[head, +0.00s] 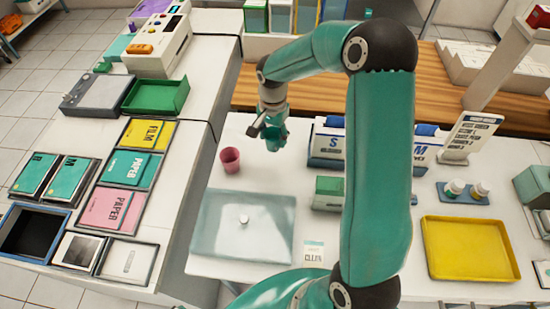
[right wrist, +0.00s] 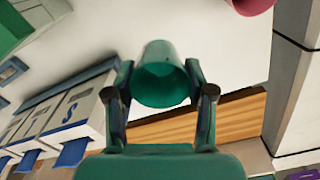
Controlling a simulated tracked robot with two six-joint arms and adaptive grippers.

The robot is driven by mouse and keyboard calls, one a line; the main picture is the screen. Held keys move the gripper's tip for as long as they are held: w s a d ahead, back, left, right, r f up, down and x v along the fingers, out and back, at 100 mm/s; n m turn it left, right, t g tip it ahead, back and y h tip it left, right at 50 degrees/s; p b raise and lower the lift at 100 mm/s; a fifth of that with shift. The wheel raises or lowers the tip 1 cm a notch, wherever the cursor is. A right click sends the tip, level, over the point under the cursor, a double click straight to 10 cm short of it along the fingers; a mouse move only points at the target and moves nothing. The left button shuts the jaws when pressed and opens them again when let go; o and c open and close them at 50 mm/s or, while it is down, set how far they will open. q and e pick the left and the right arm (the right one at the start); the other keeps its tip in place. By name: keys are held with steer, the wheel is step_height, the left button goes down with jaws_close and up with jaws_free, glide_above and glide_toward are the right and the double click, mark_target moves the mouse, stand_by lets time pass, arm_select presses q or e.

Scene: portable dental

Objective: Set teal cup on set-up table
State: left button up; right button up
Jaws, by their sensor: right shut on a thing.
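My right gripper (head: 268,125) points down over the far part of the white set-up table (head: 222,190). It is shut on the teal cup (head: 276,138). In the right wrist view the teal cup (right wrist: 160,72) sits between the two fingers of the right gripper (right wrist: 160,92), and its round opening shows. I cannot tell whether the cup touches the table. A pink cup (head: 230,160) stands upright on the table, a little left of and nearer than the gripper. My left gripper is not in view.
A translucent tray (head: 210,235) with a small white round item lies in front of the pink cup. Boxes with blue parts (head: 327,148) stand right of the gripper. A yellow tray (head: 468,248) lies further right. White tabletop is clear around the pink cup.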

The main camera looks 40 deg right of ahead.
step_height(320, 180, down, 11)
steer(key=b, duration=0.5)
steer(key=shift+f, duration=0.1)
steer(key=shift+f+b, duration=0.15)
steer(key=shift+b, duration=0.15)
steer(key=o, duration=1.2)
steer(key=shift+r+p, duration=0.3)
steer(key=shift+p, duration=0.05)
step_height(320, 180, up, 11)
steer(key=p, duration=0.5)
steer(key=shift+r, duration=0.4)
